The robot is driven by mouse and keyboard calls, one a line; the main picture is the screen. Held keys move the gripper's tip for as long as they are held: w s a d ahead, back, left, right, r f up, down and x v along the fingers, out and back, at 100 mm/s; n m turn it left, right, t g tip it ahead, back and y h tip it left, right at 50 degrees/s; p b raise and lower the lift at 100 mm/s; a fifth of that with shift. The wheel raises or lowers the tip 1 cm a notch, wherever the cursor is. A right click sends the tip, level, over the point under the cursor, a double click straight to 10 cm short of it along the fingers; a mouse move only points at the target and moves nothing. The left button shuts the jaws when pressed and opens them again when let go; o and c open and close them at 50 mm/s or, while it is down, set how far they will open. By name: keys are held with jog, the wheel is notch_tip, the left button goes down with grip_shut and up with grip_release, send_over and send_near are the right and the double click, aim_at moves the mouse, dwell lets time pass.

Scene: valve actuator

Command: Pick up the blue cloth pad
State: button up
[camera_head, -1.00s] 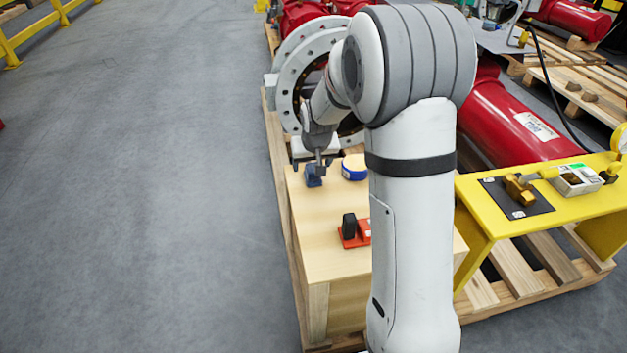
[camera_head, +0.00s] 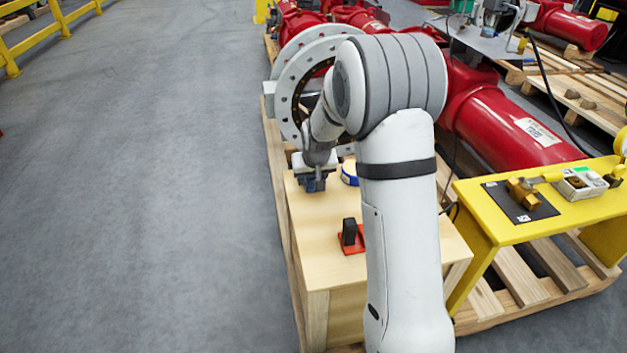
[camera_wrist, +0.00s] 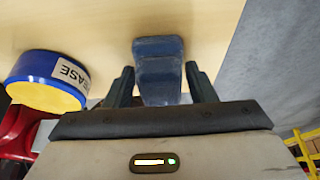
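The blue cloth pad (camera_wrist: 159,70) lies on the wooden box top, folded and dark blue. In the wrist view it sits between the two fingers of my gripper (camera_wrist: 160,82), with a small gap showing on each side. The fingers are open and reach down around the pad's near part. In the head view my gripper (camera_head: 313,180) is low over the far left corner of the box, and the pad (camera_head: 312,187) is mostly hidden by it.
A blue and yellow grease tin (camera_wrist: 45,82) stands left of the pad in the wrist view. A red block with a black grip (camera_head: 350,238) lies nearer on the wooden box (camera_head: 322,230). A yellow bench (camera_head: 540,225) with fittings is at right. A flanged pipe (camera_head: 290,85) stands behind.

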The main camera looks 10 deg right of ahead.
jog(key=c, duration=0.6)
jog(key=shift+c, duration=0.2)
notch_tip(320, 180, up, 10)
jog(key=p, duration=0.3)
jog(key=shift+p, duration=0.35)
